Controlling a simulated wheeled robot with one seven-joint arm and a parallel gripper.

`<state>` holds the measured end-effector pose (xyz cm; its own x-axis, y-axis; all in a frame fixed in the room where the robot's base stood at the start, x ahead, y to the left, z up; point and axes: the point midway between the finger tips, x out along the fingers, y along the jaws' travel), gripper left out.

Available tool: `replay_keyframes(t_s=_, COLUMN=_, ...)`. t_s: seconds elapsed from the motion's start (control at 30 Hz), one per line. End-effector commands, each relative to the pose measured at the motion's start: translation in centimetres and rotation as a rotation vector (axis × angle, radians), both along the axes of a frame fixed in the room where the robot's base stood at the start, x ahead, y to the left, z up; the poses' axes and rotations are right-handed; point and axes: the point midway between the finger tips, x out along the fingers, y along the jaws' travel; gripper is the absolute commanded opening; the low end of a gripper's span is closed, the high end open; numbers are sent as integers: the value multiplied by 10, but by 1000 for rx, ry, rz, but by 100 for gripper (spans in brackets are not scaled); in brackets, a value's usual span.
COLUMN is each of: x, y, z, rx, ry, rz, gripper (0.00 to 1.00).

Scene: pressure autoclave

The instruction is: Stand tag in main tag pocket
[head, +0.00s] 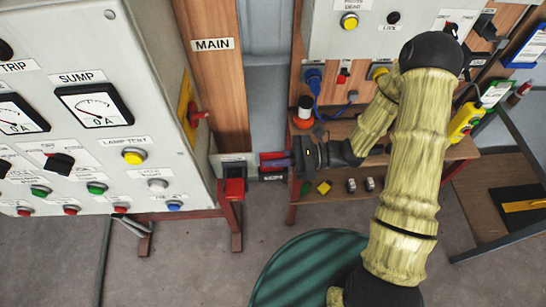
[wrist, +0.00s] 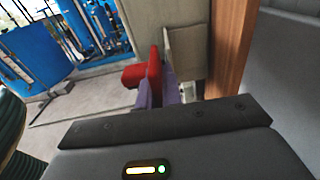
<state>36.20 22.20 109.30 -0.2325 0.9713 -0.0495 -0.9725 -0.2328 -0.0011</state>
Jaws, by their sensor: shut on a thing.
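My gripper (head: 284,162) points left in the head view and is shut on a thin red tag (head: 271,158). In the wrist view the tag (wrist: 154,72) stands upright between the purple fingers (wrist: 158,95). The MAIN label (head: 213,44) is on a wooden board. Below it is a dark fixture (head: 232,168) with a pale label plate, apparently the main tag pocket. The held tag is to its right in the head view, with a small gap. The pocket's opening is not clear, and the fingers partly hide the tag.
A red block (head: 235,188) sits at the front of the dark fixture. The grey SUMP cabinet (head: 120,110) with a red handle (head: 197,115) stands close on the left. A wooden shelf (head: 330,185) with small items lies beneath my gripper's right side.

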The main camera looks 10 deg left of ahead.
Motion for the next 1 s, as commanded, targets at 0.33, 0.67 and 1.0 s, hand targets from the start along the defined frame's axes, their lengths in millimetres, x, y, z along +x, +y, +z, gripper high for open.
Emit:
replay_keyframes(t_s=0.33, x=0, y=0, z=-3, rx=1, ry=0, rz=0, gripper=21)
replay_keyframes(t_s=0.67, x=0, y=0, z=-3, rx=0, ry=0, rz=0, gripper=29)
replay_keyframes(t_s=1.0, x=9, y=-32, z=-1, rx=0, ry=-4, rz=-6, gripper=29)
